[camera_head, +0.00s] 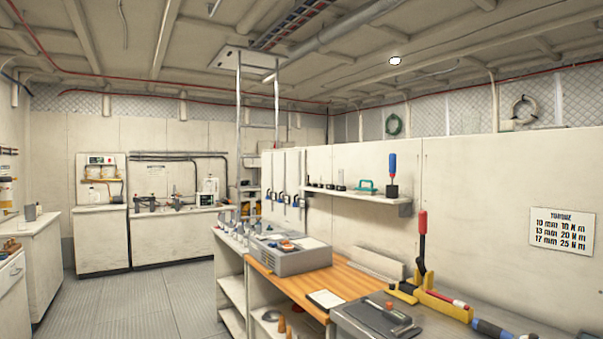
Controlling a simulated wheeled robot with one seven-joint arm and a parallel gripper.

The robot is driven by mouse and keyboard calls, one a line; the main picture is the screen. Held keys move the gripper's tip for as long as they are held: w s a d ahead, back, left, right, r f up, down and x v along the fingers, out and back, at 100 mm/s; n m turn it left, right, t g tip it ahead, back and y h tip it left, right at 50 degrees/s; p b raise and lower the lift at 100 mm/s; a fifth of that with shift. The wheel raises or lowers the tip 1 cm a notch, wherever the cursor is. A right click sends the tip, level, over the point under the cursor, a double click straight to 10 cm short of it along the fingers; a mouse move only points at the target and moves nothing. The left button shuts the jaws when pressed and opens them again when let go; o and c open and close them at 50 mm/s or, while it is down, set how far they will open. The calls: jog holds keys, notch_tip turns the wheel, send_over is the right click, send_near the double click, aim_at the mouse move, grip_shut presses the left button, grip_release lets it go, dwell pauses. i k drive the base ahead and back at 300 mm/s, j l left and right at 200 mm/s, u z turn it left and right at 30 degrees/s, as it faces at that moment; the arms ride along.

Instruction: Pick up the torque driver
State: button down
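Several driver-like tools show, and I cannot tell for sure which is the torque driver. A red-handled tool with a dark shaft (422,228) stands upright by a yellow stand (436,298) on the bench. A blue and dark tool (491,329) lies at the bottom edge, partly cut off. A small tool with a reddish tip (388,308) lies on the grey surface (357,318). My gripper is not in view.
The wall shelf (350,195) also holds a teal-handled item (366,186). On the wooden bench (310,277) are a grey case (288,262) and a white pad (325,299). A torque chart (562,232) hangs at right. The floor (150,300) at left is clear.

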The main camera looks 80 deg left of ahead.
aim_at(392, 157)
jog(key=u, duration=1.95)
jog(key=i+j+z, duration=0.1)
jog(key=z, duration=0.45)
jog(key=i+j+z, duration=0.15)
jog(key=j, duration=0.15)
jog(key=i+j+z, duration=0.3)
jog(key=j, duration=0.3)
jog(key=i+j+z, duration=0.15)
jog(key=j, duration=0.2)
